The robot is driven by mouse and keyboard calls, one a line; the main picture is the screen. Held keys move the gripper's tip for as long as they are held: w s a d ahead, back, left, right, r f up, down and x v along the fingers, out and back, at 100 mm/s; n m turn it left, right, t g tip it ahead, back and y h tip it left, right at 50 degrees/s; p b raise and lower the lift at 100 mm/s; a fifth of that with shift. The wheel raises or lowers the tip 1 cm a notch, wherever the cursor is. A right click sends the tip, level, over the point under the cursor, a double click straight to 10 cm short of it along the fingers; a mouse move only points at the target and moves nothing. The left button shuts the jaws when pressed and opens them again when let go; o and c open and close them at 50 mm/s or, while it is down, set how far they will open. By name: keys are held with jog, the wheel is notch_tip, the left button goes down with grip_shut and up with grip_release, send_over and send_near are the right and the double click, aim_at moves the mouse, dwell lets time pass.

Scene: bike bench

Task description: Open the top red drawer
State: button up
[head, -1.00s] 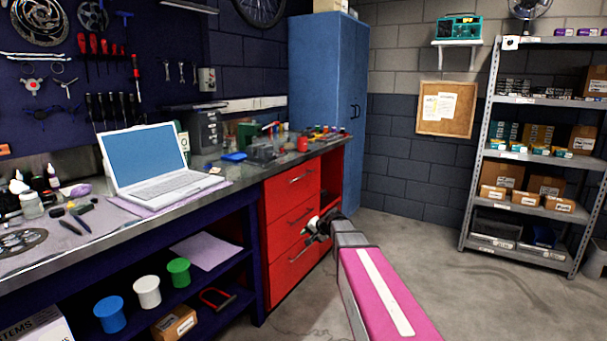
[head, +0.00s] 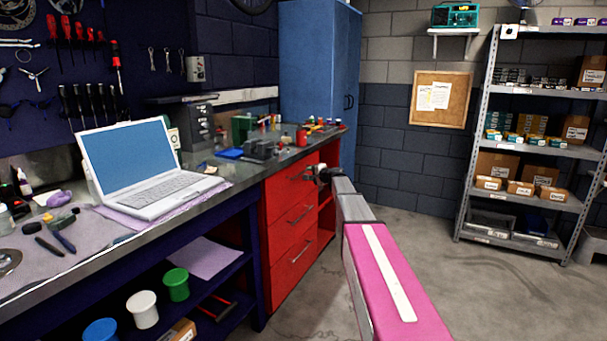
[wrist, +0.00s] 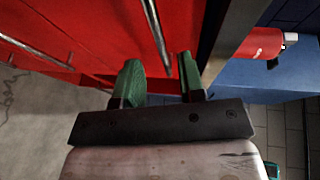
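The top red drawer (head: 284,193) is in the red cabinet under the workbench and looks shut. It has a thin metal bar handle, which also shows in the wrist view (wrist: 157,35). My gripper (head: 316,174) is at the right end of this drawer front in the head view. In the wrist view my gripper (wrist: 160,65) has its two green fingers apart, one on each side of the handle bar's near end. I see no clear contact between the fingers and the bar.
Two lower red drawers (head: 292,222) have similar handles. The bench edge (wrist: 214,45) runs close beside the right finger in the wrist view. A laptop (head: 140,170) stands on the bench. The floor (head: 420,235) to the right is clear; metal shelving (head: 480,140) stands beyond.

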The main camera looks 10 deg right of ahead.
aim_at(304, 172)
jog(key=x, duration=0.6)
grip_shut()
jog(key=s+d, duration=1)
jog(key=d, duration=0.4)
jog(key=s+d, duration=1.1)
jog(key=d, duration=0.4)
jog(key=shift+s+d, duration=0.25)
grip_release()
jog(key=shift+f, duration=0.1)
